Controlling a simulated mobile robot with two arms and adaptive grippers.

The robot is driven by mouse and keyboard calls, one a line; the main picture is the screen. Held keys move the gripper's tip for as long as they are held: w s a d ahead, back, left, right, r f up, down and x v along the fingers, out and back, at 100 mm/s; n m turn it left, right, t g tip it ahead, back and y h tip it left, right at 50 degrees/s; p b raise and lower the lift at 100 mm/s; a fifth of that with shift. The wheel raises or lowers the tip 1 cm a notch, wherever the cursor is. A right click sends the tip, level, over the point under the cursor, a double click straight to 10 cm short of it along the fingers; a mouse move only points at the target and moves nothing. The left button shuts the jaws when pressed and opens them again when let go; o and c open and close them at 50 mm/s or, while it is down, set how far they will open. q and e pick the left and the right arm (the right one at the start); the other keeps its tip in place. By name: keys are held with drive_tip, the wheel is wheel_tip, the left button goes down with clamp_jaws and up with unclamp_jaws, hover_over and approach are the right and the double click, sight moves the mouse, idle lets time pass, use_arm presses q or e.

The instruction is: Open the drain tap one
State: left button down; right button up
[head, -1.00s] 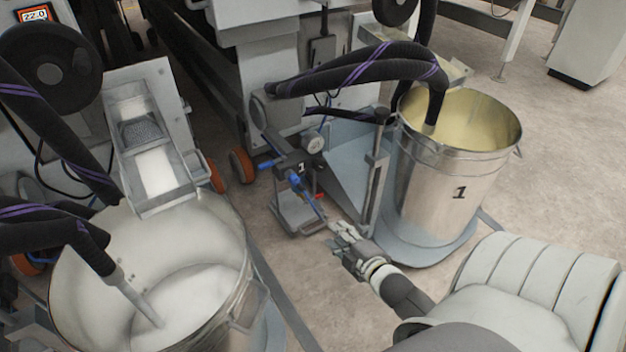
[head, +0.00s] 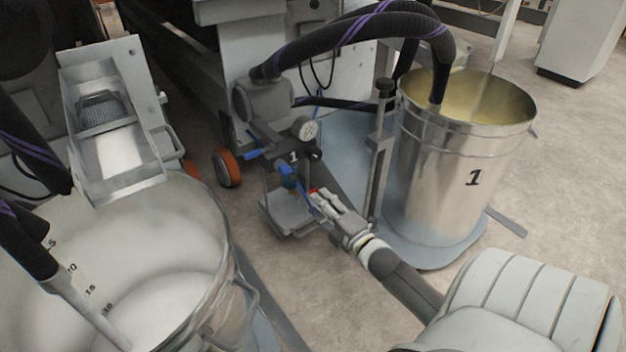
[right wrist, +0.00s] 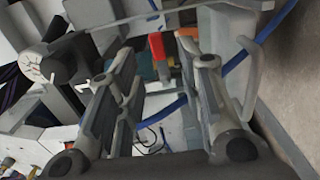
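A grey pump unit marked "1" (head: 293,157) stands on the floor between the two buckets. A blue tap (head: 289,180) sits low on it, with a blue lever (head: 304,197) slanting down to the right. Another blue lever (head: 257,153) sticks out to the left higher up. My right gripper (head: 322,200) is at the lower lever's end. In the right wrist view my right gripper (right wrist: 165,85) is open. A long blue bar (right wrist: 172,107) passes between and behind its fingers, with a red part (right wrist: 157,46) beyond. I cannot tell if they touch. My left gripper is not in view.
A metal bucket marked "1" (head: 462,190) stands on a blue-grey base right of the pump, a grey post (head: 379,150) beside it. A large pale bucket (head: 190,215) is at the left. A black hose (head: 350,38) arches above.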

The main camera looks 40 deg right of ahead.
drive_tip(key=shift+w+d+b, duration=0.15)
drive_tip(key=shift+w+b, duration=0.35)
drive_tip(key=shift+w, duration=0.55)
drive_tip(key=shift+w+d+b, duration=0.1)
drive_tip(key=shift+w+b, duration=0.4)
drive_tip(key=shift+w, duration=0.5)
clamp_jaws()
